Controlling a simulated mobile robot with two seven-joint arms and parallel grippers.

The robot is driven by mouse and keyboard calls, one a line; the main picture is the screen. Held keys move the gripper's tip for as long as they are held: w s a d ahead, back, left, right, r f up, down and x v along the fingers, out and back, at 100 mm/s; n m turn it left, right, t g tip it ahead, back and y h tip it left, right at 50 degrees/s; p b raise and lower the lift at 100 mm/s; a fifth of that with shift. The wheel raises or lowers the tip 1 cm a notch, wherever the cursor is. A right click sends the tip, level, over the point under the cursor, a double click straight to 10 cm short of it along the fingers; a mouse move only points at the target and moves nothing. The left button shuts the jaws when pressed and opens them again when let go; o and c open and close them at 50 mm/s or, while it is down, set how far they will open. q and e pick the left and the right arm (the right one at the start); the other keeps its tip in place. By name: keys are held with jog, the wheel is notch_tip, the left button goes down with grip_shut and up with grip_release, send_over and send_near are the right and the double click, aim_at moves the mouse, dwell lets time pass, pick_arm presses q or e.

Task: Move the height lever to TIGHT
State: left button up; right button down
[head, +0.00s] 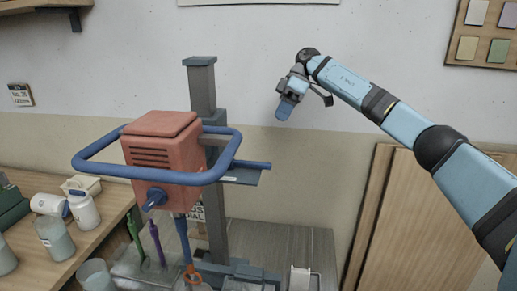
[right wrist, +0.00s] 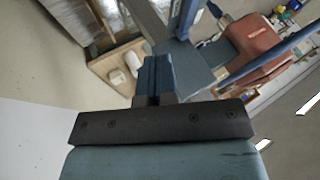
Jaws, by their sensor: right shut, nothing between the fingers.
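The mixer has a red motor head (head: 165,150) with a blue ring handle (head: 95,165), mounted on a grey column (head: 202,90). A short blue bar (head: 252,164) sticks out to the right of the column above a dark plate; it may be the height lever, but its label is too small to read. My right gripper (head: 286,106) is shut and empty, in the air right of and above this bar, clear of the column. In the right wrist view, its closed blue fingers (right wrist: 153,75) show, with the red motor head (right wrist: 258,48) beyond. My left gripper is out of view.
A wooden bench (head: 105,228) with jars and bottles stands at the left. Several tools, one green (head: 135,238), stand below the motor head. Wooden boards (head: 405,215) lean on the wall at the right. The air between gripper and column is free.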

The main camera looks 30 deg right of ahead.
aim_at(248, 165)
pick_arm(q)
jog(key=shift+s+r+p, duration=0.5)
jog(key=shift+p, duration=0.3)
pick_arm(e)
jog(key=s+a+f, duration=0.4)
jog(key=a+f, duration=0.4)
jog(key=shift+s+a, duration=0.15)
jog(key=shift+s, duration=0.15)
jog(key=shift+f, duration=0.1)
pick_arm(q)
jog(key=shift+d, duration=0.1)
